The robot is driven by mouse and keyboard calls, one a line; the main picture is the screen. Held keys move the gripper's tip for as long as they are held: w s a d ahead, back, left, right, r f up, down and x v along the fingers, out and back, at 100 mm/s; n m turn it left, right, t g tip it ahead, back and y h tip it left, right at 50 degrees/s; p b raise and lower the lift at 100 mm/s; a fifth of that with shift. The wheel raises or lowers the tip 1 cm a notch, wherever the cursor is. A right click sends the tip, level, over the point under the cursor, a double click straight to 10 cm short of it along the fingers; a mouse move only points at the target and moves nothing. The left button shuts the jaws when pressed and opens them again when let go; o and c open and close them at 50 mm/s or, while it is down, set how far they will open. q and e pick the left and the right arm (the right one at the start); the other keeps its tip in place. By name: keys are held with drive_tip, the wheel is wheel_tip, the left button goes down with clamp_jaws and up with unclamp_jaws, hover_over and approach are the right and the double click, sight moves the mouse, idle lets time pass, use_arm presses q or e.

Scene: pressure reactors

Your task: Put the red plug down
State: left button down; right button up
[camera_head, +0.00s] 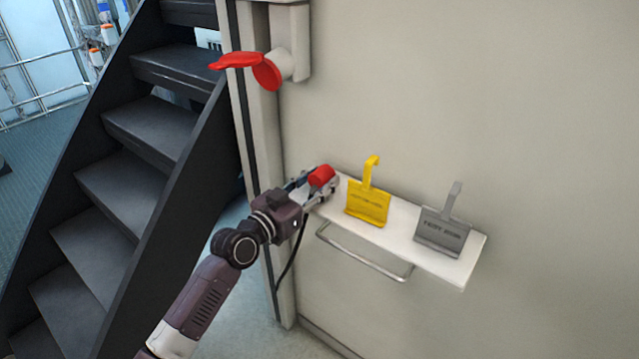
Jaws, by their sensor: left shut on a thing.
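The red plug (321,177) is between the fingers of my left gripper (318,186), which is shut on it. The gripper is over the left end of a white wall shelf (405,240). The fingers hide part of the plug, and I cannot tell whether it touches the shelf. A black cable (291,262) hangs below the gripper. My right gripper is not in view.
A yellow hooked tag (367,205) and a grey hooked tag (441,233) stand on the shelf, right of the plug. A rail (365,258) runs below the shelf's front. A socket with a red open lid (267,72) is above left. Dark stairs (137,190) are at left.

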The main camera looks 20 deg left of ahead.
use_arm(q)
drive_tip(key=shift+f, duration=0.4)
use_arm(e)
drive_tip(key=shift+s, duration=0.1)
use_arm(q)
drive_tip(key=shift+f, duration=0.1)
drive_tip(key=c, duration=1.6)
unclamp_jaws()
drive_tip(key=o, duration=0.4)
drive_tip(key=shift+c, duration=0.2)
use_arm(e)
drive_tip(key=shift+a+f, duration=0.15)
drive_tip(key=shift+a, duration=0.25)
